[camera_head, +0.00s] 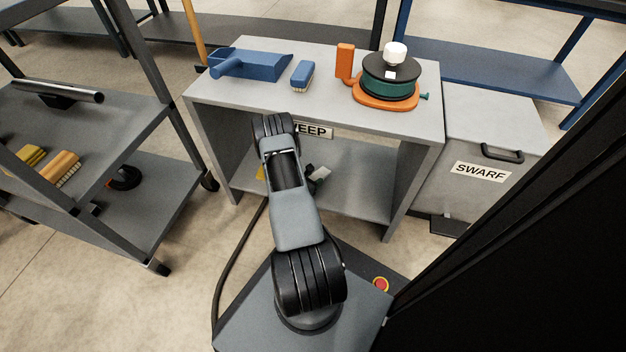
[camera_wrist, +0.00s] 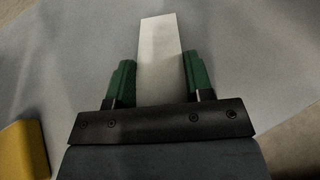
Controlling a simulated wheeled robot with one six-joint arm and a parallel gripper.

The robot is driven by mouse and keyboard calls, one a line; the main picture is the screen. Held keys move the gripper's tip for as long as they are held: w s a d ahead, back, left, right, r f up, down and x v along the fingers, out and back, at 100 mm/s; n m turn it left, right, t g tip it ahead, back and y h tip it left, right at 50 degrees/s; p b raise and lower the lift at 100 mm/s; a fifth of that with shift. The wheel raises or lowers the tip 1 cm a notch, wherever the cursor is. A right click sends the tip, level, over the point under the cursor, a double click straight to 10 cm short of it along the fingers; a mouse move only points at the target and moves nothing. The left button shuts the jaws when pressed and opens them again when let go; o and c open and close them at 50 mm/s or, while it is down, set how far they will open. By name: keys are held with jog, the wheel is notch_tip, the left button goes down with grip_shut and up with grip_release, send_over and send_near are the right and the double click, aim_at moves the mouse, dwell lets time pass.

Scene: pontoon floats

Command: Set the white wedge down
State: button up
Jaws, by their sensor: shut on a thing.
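The white wedge (camera_wrist: 160,50) stands out between the two green fingers of my gripper (camera_wrist: 159,75) in the wrist view. My gripper is shut on it, and the wedge's far end extends past the fingertips over a grey surface (camera_wrist: 75,45). In the head view my arm reaches down in front of the grey bench to its lower shelf (camera_head: 345,190). A small pale piece there, probably the wedge (camera_head: 320,174), shows just right of my arm. My arm hides most of the gripper in that view. I cannot tell whether the wedge touches the surface.
A yellow object (camera_wrist: 24,148) lies left of my gripper. The bench top (camera_head: 320,100) holds a blue dustpan (camera_head: 255,65), a brush (camera_head: 302,75) and an orange-based reel (camera_head: 388,85). A SWARF bin (camera_head: 480,140) stands right; a cart (camera_head: 80,130) stands left. The lower shelf's right part looks clear.

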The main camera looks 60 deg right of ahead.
jog(key=shift+f, duration=0.6)
jog(key=o, duration=1.1)
jog(key=shift+c, duration=0.2)
jog(key=shift+a+r, duration=0.1)
jog(key=p+v, duration=0.5)
jog(key=v, duration=0.8)
jog(key=shift+a, duration=0.3)
jog(key=shift+r, duration=0.1)
